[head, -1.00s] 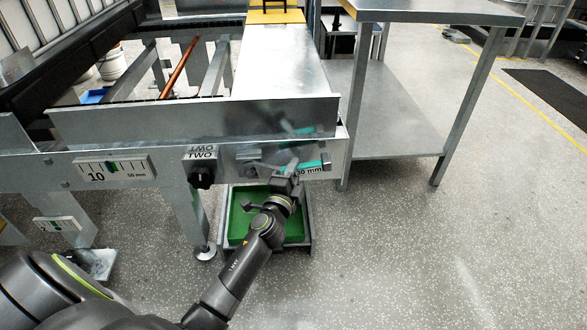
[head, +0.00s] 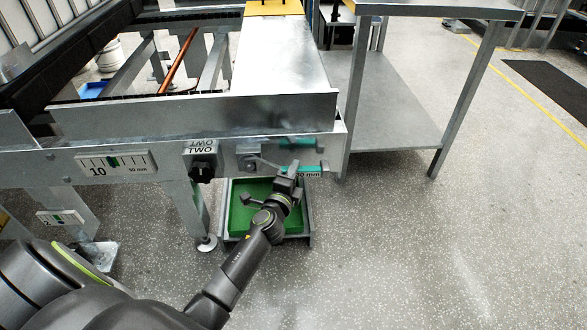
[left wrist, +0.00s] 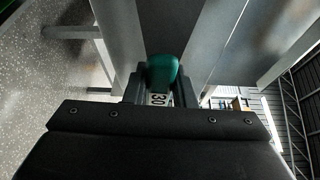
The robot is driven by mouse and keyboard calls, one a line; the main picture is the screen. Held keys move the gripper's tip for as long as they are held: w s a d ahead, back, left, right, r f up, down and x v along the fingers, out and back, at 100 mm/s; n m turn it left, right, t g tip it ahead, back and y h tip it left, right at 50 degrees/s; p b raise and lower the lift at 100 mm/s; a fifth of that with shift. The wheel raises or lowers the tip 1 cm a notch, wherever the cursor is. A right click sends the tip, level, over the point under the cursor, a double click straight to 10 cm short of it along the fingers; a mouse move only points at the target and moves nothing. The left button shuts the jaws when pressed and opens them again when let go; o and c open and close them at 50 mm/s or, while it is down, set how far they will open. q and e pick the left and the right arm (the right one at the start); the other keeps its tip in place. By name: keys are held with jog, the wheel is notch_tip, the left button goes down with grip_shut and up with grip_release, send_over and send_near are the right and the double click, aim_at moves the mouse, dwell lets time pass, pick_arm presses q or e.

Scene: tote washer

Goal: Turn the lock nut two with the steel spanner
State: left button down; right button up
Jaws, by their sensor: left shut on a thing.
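The steel spanner (head: 302,170) has a teal grip and lies against the front of the metal beam. My left gripper (head: 289,176) is shut on the teal grip. The grip also shows between the fingers in the left wrist view (left wrist: 162,70). The spanner's grey shaft runs left toward a grey nut-like part (head: 249,162) on the beam, right of the TWO label (head: 200,150). How the spanner's jaw sits on that part is too small to tell. My right gripper is not in view.
A black knob (head: 202,173) sits below the TWO label. A green tray (head: 238,222) stands on the floor under the beam, below my left arm. A scale plate (head: 115,163) is at left.

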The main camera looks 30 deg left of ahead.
pick_arm(q)
jog(key=shift+a+f+m, duration=0.1)
jog(key=shift+f+m, duration=0.4)
jog(key=shift+f, duration=0.15)
jog(key=shift+g, duration=0.3)
jog(key=shift+s+a+f+m+p, duration=0.1)
jog(key=shift+f+m+p, duration=0.2)
jog(key=shift+f+p, duration=0.1)
